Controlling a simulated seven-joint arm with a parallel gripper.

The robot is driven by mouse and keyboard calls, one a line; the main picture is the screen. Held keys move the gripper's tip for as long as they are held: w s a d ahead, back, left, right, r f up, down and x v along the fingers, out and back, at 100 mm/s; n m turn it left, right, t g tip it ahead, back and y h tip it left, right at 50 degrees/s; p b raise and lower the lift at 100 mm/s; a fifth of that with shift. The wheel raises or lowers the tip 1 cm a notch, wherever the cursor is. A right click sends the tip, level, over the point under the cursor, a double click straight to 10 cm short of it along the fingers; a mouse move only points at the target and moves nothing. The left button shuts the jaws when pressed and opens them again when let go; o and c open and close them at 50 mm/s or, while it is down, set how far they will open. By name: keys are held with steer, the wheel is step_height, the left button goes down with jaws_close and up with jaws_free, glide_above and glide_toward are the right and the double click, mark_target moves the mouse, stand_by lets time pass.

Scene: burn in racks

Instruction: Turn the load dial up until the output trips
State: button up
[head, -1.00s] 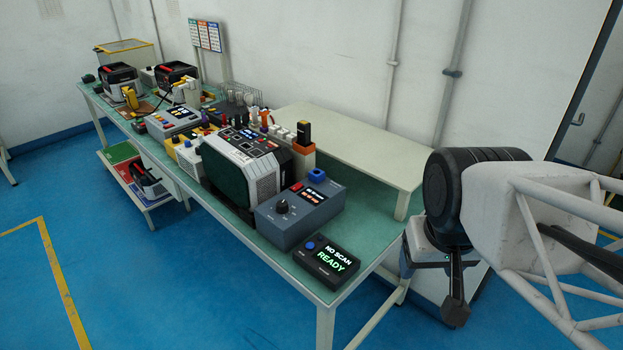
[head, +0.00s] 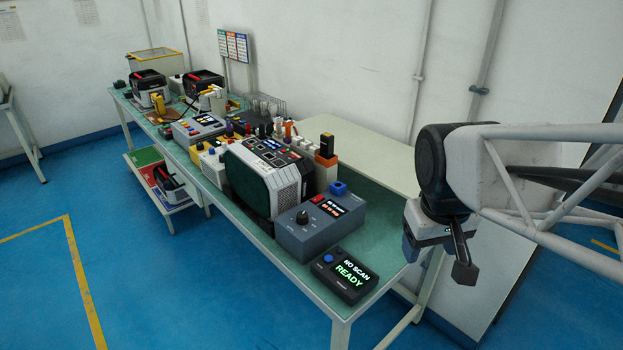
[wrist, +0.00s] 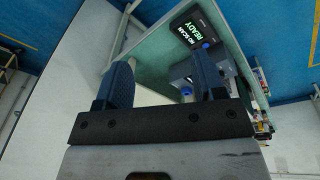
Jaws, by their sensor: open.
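The load box is a grey-blue box (head: 320,232) near the front end of the bench in the head view. Its dark round dial (head: 302,217) is on the sloped top, beside a small lit display (head: 328,206) too small to read and a red button (head: 318,199).
A black scanner unit (head: 345,275) reading "NO SCAN READY" lies in front of the load box and also shows in the wrist view (wrist: 190,36). A large green-and-white unit (head: 265,178) stands behind the box. Bare bench top (head: 385,225) lies right of the box.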

steer(key=w+a+n+g, duration=0.1)
steer(key=w+a+n, duration=0.25)
steer(key=w, duration=0.55)
steer(key=n+g+h, duration=0.1)
steer(key=n+h, duration=0.3)
steer(key=n, duration=0.7)
glide_toward(302, 215)
steer(key=shift+w+d+f, duration=0.25)
steer(key=shift+d+f, duration=0.1)
steer(key=shift+f, duration=0.3)
steer(key=shift+f, duration=0.1)
steer(key=shift+x, duration=3.8)
steer(key=shift+s, duration=0.15)
steer(key=shift+g, duration=0.3)
steer(key=c, duration=0.9)
